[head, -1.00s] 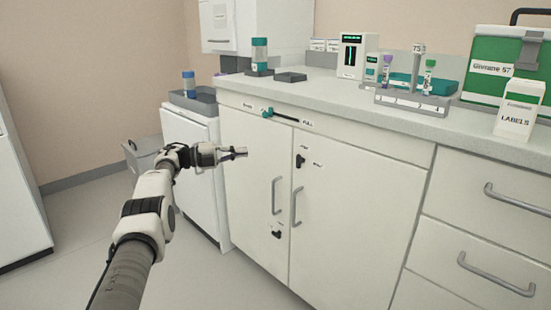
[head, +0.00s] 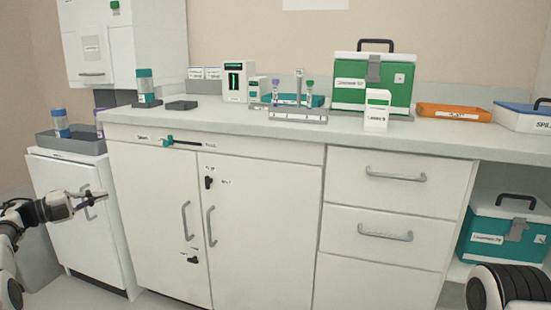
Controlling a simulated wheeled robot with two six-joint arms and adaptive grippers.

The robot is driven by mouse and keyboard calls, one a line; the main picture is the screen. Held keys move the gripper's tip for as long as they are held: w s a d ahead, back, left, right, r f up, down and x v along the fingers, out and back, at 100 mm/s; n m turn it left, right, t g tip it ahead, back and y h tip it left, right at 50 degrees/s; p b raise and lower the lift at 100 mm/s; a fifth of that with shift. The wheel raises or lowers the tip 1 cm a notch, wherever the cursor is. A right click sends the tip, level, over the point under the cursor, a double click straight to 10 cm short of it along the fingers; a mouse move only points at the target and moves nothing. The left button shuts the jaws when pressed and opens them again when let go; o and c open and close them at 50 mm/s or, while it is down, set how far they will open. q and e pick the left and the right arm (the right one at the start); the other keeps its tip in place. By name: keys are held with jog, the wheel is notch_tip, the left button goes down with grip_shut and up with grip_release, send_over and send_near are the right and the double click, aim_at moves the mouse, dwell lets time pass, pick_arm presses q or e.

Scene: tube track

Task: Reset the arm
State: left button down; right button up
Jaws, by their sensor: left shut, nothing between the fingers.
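My left gripper (head: 92,197) is at the lower left of the head view, in front of the white cabinet with the grey tray on top. It is shut with nothing in it and apart from the counter. Part of my right arm (head: 508,288) shows at the lower right corner; its gripper is out of view.
The counter (head: 420,143) carries a tube rack (head: 298,116), a green case (head: 350,95), a white carton (head: 377,112) and an orange tray (head: 454,112). A teal case (head: 490,235) sits under the right end. Handles (head: 187,221) stick out from the closed doors.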

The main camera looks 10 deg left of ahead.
pick_arm(q)
jog(key=w+d+f+n+g+h, duration=0.1)
jog(key=w+d+f+h, duration=0.2)
jog(key=d, duration=0.5)
jog(key=w+d+f+n+g, duration=0.1)
jog(key=w+d+f, duration=0.25)
jog(key=d, duration=0.55)
jog(key=d+f+n+t+y, duration=0.3)
jog(key=d+f+n, duration=0.6)
jog(key=d+f, duration=0.45)
jog(key=s+d+f+n+g+y, duration=0.3)
jog(key=s+d+f+n, duration=0.2)
jog(key=s+f, duration=0.4)
jog(key=s+d+f+n+g+y, duration=0.2)
jog(key=s+d+f+n+y, duration=0.25)
jog(key=s+f, duration=0.5)
jog(key=s+a+f+n+g+y, duration=0.1)
jog(key=s+a+n+g+y, duration=0.3)
jog(key=s, duration=1.1)
jog(key=s+f+n+g, duration=0.2)
jog(key=s+g, duration=0.3)
jog(key=s, duration=1)
notch_tip(320, 180, up, 34)
jog(key=s+p, duration=0.1)
jog(key=p, duration=3.3)
jog(key=shift+g, duration=0.4)
pick_arm(e)
notch_tip(320, 180, up, 34)
jog(key=shift+w+d+f, duration=0.2)
jog(key=shift+w, duration=0.15)
